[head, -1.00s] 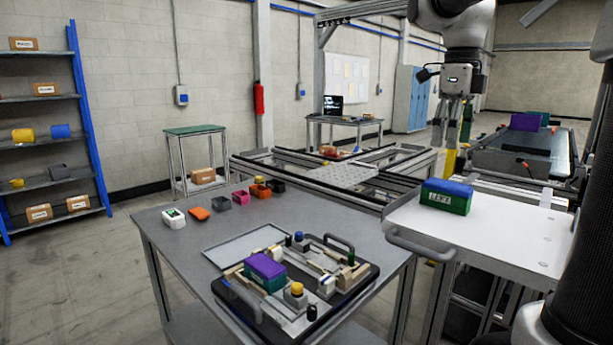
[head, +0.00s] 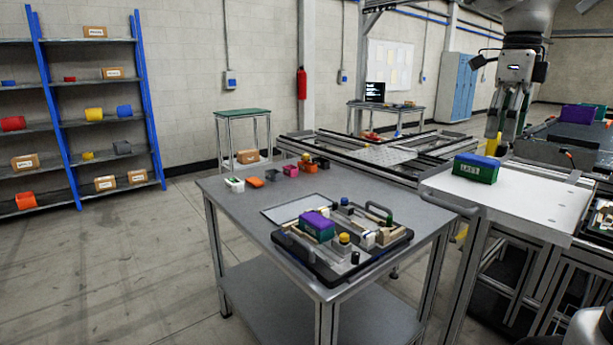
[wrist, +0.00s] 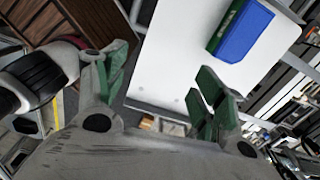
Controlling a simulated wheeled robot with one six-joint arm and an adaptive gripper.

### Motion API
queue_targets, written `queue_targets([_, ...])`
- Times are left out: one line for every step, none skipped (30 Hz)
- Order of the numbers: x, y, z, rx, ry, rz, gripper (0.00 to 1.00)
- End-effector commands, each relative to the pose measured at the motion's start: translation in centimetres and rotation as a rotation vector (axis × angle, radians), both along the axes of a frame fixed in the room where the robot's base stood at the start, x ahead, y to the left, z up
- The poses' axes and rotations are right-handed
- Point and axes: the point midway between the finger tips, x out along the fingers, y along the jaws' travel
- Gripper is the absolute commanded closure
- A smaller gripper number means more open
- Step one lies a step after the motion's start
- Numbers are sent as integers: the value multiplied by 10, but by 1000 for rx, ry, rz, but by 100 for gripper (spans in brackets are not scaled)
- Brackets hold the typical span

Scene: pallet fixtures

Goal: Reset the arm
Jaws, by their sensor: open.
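My gripper (head: 505,128) hangs from my arm at the upper right of the head view, fingers pointing down. It is open and empty. In the wrist view its two green-padded fingers (wrist: 162,92) stand apart with nothing between them. Ahead of the fingers is the white cart top (wrist: 185,50), with a blue and green box (wrist: 238,32) at the upper right of that view. In the head view the same box, green with a lettered label (head: 476,168), sits on the white cart top (head: 530,200), below and left of my gripper and apart from it.
A grey table (head: 235,190) holds a black fixture tray (head: 385,250) with a purple and green box (head: 318,226) and several small parts. Small coloured bins line its back edge. A metal frame (head: 300,148) stands behind. A shelf rack (head: 142,85) is at the left. Open floor lies front left.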

Motion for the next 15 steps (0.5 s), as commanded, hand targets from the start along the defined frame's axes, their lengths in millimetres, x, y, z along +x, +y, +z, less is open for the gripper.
queue_targets([0,0,1,-1,-5,27,31])
queue_targets([1,0,1,-1,-8,48,31])
queue_targets([2,0,1,-2,-13,75,31])
queue_targets([3,0,1,-2,-17,100,31])
queue_targets([4,0,1,-3,-20,123,31])
queue_targets([5,0,1,-4,-25,157,31])
queue_targets([6,0,1,-5,-28,187,31])
queue_targets([7,0,0,-6,-33,217,31])
queue_targets([8,-1,-1,-8,-37,265,31])
queue_targets([9,-1,-2,-9,-42,302,31])
queue_targets([10,-1,-4,-12,-44,343,31])
queue_targets([11,-1,-7,-14,-47,403,31])
queue_targets([11,-1,-10,-15,-49,451,31])
queue_targets([12,-1,-13,-17,-50,501,31])
queue_targets([12,-1,-18,-19,-51,574,31])
